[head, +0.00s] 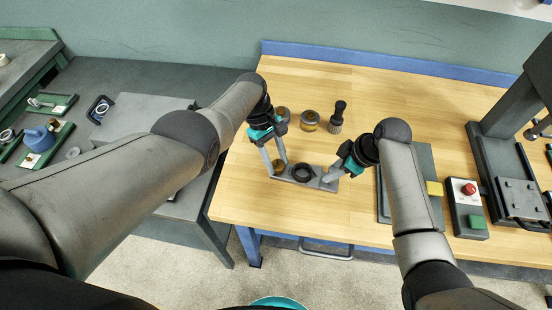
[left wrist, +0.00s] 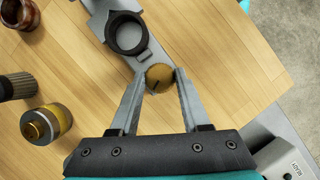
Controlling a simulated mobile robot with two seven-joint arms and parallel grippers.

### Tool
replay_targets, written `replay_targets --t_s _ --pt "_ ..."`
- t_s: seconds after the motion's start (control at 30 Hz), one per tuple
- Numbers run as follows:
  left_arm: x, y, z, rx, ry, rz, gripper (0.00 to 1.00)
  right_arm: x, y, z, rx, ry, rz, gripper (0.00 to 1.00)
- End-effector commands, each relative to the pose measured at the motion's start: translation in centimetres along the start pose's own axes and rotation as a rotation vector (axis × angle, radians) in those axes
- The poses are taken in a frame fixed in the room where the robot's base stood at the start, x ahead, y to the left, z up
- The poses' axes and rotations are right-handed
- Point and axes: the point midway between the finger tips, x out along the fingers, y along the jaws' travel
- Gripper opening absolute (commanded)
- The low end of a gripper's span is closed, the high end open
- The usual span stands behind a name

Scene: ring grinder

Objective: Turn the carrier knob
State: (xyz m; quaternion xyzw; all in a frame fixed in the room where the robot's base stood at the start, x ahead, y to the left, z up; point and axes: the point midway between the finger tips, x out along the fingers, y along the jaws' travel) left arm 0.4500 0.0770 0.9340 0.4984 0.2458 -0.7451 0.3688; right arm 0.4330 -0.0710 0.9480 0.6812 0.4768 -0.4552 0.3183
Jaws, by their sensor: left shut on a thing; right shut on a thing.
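The carrier is a flat grey bar (head: 312,181) with a black ring (head: 303,172) standing at its middle, lying near the front edge of the wooden table. Its brass knob (left wrist: 159,76) is at the left end of the bar. My left gripper (head: 277,172) is shut on the knob, with one finger on each side; the left wrist view shows both fingertips touching it. A dark slot mark shows on the knob. My right gripper (head: 332,176) is shut on the right end of the bar. Its fingertips are small in the head view.
Behind the carrier stand a brass-and-glass jar (head: 310,120), a brown pot (head: 282,114) and a black-handled brush-like tool (head: 337,117).

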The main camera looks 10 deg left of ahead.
Motion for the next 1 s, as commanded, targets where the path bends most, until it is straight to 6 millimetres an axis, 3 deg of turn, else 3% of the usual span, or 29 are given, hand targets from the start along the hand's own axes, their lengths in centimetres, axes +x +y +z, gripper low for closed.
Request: replay_targets --t_s 0.37,0.4,0.63,1.0 --pt "0.09 -0.15 -0.06 0.002 0.002 -0.005 0.00 -0.03 0.06 0.03 0.001 -0.001 0.002 0.00" --pt "0.10 -0.15 -0.06 0.001 0.001 -0.005 0.50 -0.03 0.07 0.03 0.001 -0.001 0.002 0.00" --pt "0.05 -0.09 -0.03 0.001 0.000 -0.004 0.76 -0.03 0.07 0.03 0.001 -0.001 0.002 0.00" --pt "-0.25 0.02 -0.03 0.001 0.000 -0.001 0.77 -0.03 0.08 0.03 0.001 -0.001 0.002 0.00"
